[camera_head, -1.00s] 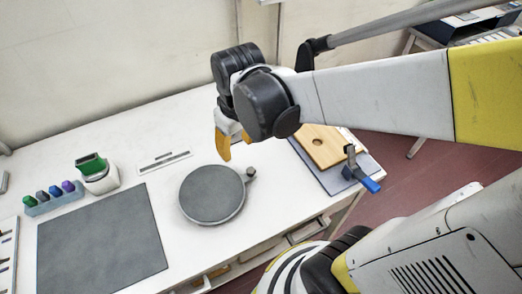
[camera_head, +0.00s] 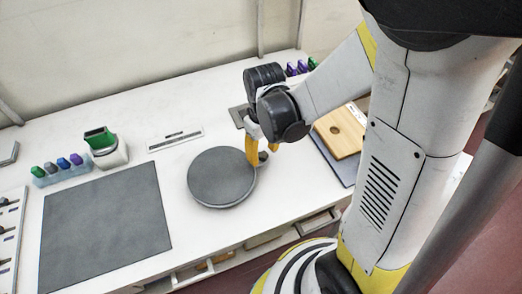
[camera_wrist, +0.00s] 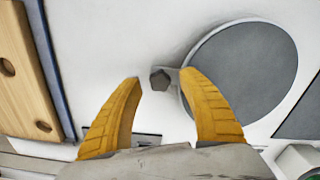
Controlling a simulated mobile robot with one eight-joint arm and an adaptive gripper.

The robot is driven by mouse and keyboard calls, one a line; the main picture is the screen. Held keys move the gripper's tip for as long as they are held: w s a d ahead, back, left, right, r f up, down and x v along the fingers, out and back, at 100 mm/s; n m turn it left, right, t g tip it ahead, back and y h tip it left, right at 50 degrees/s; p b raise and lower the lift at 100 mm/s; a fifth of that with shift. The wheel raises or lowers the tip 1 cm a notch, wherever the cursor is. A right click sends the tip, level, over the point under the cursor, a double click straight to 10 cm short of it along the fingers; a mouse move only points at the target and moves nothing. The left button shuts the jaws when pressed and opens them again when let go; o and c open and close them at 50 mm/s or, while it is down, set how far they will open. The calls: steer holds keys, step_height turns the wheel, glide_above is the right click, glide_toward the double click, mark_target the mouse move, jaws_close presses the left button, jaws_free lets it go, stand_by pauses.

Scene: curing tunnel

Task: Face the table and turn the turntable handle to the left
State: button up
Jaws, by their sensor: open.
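The turntable (camera_head: 222,177) is a round grey disc on the white table, near its middle. Its handle (camera_head: 263,157) is a small dark knob at the disc's right edge. My gripper (camera_head: 262,153) is right at the handle, with its yellow fingers pointing down. In the wrist view the disc (camera_wrist: 245,68) is at upper right, and the handle knob (camera_wrist: 160,80) shows between the tips of my open gripper (camera_wrist: 160,80). The right finger's tip is close to the disc's edge; I cannot tell whether it touches. Nothing is held.
A grey mat (camera_head: 105,225) lies to the left. Behind it stand a green-topped device (camera_head: 104,146) and a rack of coloured bottles (camera_head: 62,170). A wooden board (camera_head: 340,132) is on the right. Drawers (camera_head: 265,238) line the table front.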

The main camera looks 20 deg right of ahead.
steer(key=shift+f, duration=0.35)
jaws_close()
steer(key=shift+w, duration=0.15)
